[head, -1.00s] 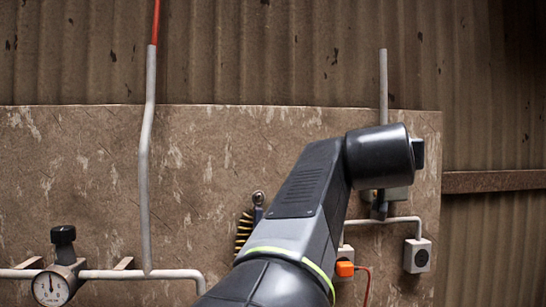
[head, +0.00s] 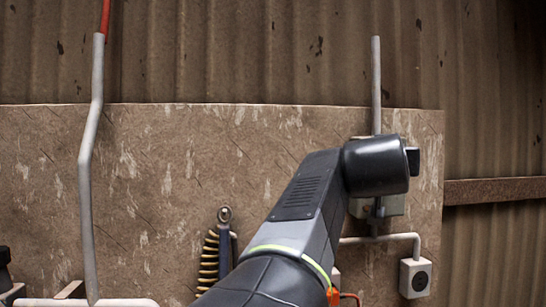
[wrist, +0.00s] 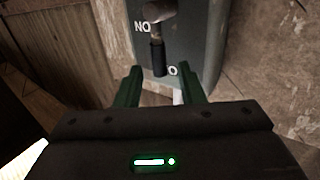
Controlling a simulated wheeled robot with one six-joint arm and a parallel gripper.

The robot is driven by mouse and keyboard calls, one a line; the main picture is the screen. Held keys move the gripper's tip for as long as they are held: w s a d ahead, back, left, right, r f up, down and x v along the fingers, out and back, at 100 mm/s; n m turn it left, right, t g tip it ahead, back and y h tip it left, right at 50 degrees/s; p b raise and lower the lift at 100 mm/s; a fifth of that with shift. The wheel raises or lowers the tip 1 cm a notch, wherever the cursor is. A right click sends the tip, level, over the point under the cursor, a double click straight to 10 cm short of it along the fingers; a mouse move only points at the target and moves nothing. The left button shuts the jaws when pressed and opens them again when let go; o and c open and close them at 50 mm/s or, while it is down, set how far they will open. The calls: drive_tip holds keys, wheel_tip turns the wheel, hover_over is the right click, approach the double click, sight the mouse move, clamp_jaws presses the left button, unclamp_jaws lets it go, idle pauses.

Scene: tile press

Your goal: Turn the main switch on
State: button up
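The main switch is a grey box (wrist: 200,35) on the wall, with a short lever. Whether the fingers reach the handle's depth is not clear. In the head view the switch box (head: 391,207) is partly hidden behind my arm, and my gripper is hidden.
A grey conduit (head: 376,85) rises above the switch box. A white socket box (head: 415,278) sits lower right. A bent pipe (head: 91,150) runs up the board at left.

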drive_tip(key=shift+s, duration=0.15)
clamp_jaws()
drive_tip(key=shift+r+p, duration=0.1)
drive_tip(key=shift+p, duration=0.2)
drive_tip(key=d+f+m+g+y+p, duration=0.4)
drive_tip(key=d+m+y+p, duration=0.3)
drive_tip(key=m+y+p, duration=0.2)
drive_tip(key=shift+w+d+f+m+g+y+p, duration=0.15)
drive_tip(key=shift+w+f+m+g+y+p, duration=0.25)
drive_tip(key=shift+m+p, duration=0.9)
drive_tip(key=shift+s+f, duration=0.1)
drive_tip(key=shift+f, duration=0.05)
